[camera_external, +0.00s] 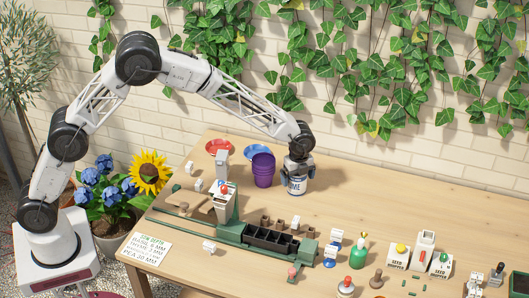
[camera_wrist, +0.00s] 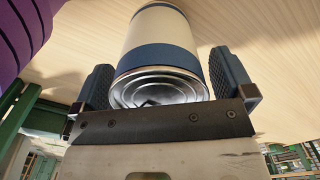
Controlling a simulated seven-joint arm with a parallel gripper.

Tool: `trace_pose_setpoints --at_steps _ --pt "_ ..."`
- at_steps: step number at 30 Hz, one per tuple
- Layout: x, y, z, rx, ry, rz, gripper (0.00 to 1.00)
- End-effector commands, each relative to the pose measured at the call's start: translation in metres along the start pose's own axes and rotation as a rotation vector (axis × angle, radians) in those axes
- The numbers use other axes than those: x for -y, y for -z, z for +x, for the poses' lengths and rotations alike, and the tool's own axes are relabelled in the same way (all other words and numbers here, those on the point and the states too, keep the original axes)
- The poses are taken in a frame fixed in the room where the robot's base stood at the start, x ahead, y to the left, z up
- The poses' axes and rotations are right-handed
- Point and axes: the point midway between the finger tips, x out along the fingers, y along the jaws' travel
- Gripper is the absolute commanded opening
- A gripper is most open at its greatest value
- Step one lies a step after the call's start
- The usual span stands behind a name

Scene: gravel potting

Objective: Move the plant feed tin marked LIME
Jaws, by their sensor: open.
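The plant feed tin (camera_external: 297,185) stands on the wooden table at the back, beside the purple pots. Its white label shows blue letters, partly covered by my gripper; the end "ME" can be read. My gripper (camera_external: 299,168) is at the top of the tin from above. In the wrist view the tin (camera_wrist: 158,45) has a cream body, a blue band and a silvery ringed end. The two dark ribbed fingers of my gripper (camera_wrist: 160,85) are open, one on each side of the tin.
Purple stacked pots (camera_external: 263,171) stand close to the left of the tin. A green rig with a black tray (camera_external: 270,239) is in front. Several small devices crowd the right; the table right of the tin is clear.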

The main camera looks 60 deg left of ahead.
Motion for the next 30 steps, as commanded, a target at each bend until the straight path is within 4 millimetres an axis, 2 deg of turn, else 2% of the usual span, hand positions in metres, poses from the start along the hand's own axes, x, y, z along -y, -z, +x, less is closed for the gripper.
trace_pose_setpoints --at_steps 5,18,24,30 --pt "0.000 0.000 -0.014 0.000 0.002 0.000 1.00" --pt "0.000 0.000 -0.065 0.000 0.001 0.000 1.00" --pt "0.000 0.000 -0.075 0.000 0.001 0.000 1.00" --pt "0.000 0.000 -0.076 0.000 0.000 0.000 1.00"
